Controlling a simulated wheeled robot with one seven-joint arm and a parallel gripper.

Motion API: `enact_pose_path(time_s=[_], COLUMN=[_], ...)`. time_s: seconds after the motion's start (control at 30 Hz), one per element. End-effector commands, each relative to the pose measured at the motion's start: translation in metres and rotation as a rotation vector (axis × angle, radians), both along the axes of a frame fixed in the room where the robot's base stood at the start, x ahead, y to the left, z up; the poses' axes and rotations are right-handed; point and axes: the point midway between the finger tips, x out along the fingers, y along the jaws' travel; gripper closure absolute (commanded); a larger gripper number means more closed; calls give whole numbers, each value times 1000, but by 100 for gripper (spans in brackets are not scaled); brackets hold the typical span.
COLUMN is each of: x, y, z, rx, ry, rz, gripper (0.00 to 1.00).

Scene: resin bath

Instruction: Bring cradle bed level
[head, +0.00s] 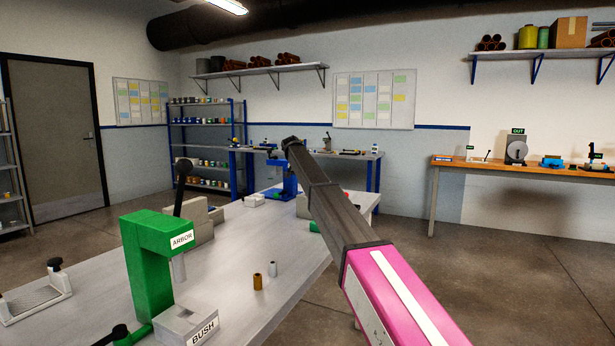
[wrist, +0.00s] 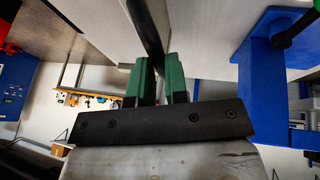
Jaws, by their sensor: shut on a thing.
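In the wrist view my gripper (wrist: 160,65) has its two green fingers closed on a dark flat bar (wrist: 149,28), which runs up and away between them. What the bar belongs to is out of sight. In the head view my arm reaches over the right side of the grey table (head: 100,285), and I cannot make out the gripper there. No part is clearly recognisable as the cradle bed, so its tilt cannot be told. A blue stand (head: 290,180) is beside the arm's far end; a blue frame (wrist: 262,75) fills the right of the wrist view.
A green arbor press (head: 145,265) and a grey BUSH block (head: 188,325) stand at the front. A brass bush (head: 257,282) and a pale pin (head: 273,268) stand near the table's edge. A pale tray with black knobs (head: 35,300) is at the left. The floor at right is clear.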

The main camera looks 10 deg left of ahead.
Motion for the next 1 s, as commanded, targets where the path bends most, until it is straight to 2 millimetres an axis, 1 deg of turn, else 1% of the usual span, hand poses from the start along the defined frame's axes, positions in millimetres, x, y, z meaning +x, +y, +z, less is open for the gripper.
enact_pose_path(time_s=[0.03,0.2,0.67,0.7,0.73,0.77,1.0], x=[2,3,4,4,4,4,3], y=[5,8,12,12,12,12,9], z=[-2,-6,-10,-11,-10,-10,-8], rx=[6,9,10,11,10,10,8], ry=[-1,-3,-3,-3,-4,-4,-4], rz=[4,6,9,9,9,9,6], gripper=[100,100,100,72,63,60,60])
